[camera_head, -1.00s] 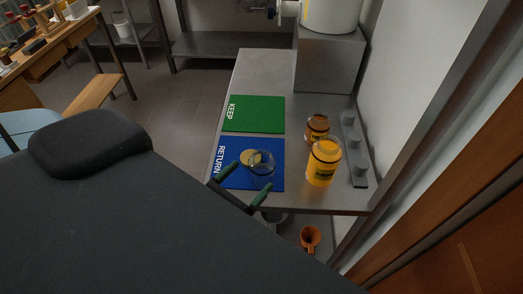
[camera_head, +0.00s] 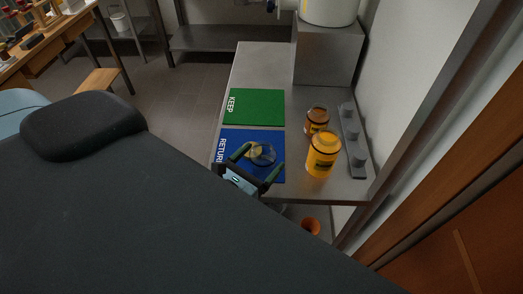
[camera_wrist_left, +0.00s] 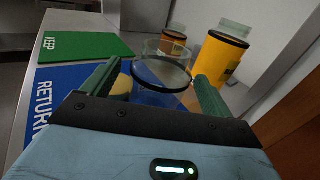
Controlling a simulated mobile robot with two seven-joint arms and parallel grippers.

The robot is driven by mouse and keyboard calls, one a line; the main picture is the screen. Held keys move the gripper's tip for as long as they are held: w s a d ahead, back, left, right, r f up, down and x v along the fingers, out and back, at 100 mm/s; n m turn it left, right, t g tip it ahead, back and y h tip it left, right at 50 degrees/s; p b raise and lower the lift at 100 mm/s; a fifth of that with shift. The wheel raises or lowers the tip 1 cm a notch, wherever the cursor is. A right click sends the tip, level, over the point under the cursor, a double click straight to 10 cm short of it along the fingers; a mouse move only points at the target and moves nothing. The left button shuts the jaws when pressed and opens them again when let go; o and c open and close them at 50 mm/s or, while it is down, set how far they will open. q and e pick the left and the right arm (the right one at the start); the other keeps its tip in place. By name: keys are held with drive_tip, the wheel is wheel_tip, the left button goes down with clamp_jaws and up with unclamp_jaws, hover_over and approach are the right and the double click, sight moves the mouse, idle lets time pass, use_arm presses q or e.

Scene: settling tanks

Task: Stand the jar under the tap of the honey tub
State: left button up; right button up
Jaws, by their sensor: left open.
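A clear glass jar (camera_head: 263,154) stands on the blue RETURN mat (camera_head: 233,139). It also shows in the left wrist view (camera_wrist_left: 163,72), with a dark ring around it. My left gripper (camera_head: 257,164) is open at the jar's near side. Its two green fingers point toward the jar, one on either side of it in the left wrist view (camera_wrist_left: 157,74). I cannot tell whether they touch it. The white honey tub (camera_head: 328,10) sits on a steel block at the back, with a dark tap (camera_head: 271,6) at its left, partly cut off by the picture's top. My right gripper is not in view.
A yellow round thing (camera_wrist_left: 123,88) lies on the blue mat left of the jar. A large yellow jar (camera_head: 322,155) and a smaller amber jar (camera_head: 317,120) stand to the right, beside a grey knobbed rail (camera_head: 353,140). The green KEEP mat (camera_head: 256,106) is clear.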

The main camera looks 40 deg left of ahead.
use_arm(q)
drive_tip(key=w, duration=0.3)
drive_tip(key=shift+w+d, duration=0.1)
drive_tip(key=shift+w, duration=0.1)
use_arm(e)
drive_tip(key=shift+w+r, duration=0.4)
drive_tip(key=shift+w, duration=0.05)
use_arm(q)
drive_tip(key=shift+c, duration=0.8)
drive_tip(key=c, duration=1.1)
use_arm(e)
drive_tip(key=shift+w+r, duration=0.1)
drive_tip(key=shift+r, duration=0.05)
use_arm(q)
drive_tip(key=shift+r, duration=0.1)
